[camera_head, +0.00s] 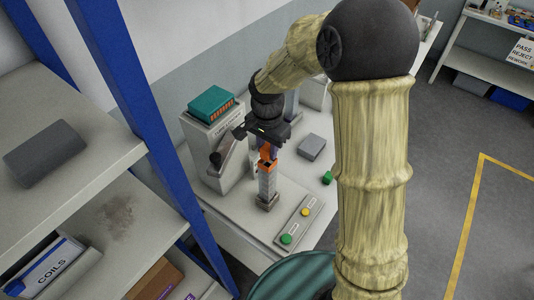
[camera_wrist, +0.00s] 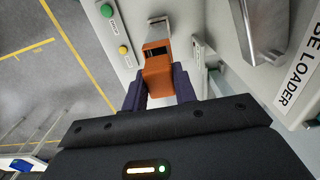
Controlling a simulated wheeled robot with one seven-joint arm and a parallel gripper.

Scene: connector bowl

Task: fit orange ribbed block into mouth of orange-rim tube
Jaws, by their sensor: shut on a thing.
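My gripper (camera_head: 267,148) points down over the work table and is shut on the orange ribbed block (camera_head: 266,154). In the wrist view the block (camera_wrist: 158,78) sits between the two dark purple fingers of my gripper (camera_wrist: 160,84). The orange-rim tube (camera_head: 267,184) stands upright on a brownish foot, directly below the block. Its orange rim (camera_head: 269,166) shows just under the block, and the rim with a dark opening also shows in the wrist view (camera_wrist: 155,47). Block and rim look very close; I cannot tell whether they touch or whether the block's end is inside the mouth.
A grey panel with a green and a yellow button (camera_head: 297,222) lies right of the tube. A grey block (camera_head: 312,147) and a small green block (camera_head: 328,178) lie farther right. The tube loader (camera_head: 205,150) with a teal tray (camera_head: 211,104) stands left. A blue-posted shelf (camera_head: 125,80) borders the left.

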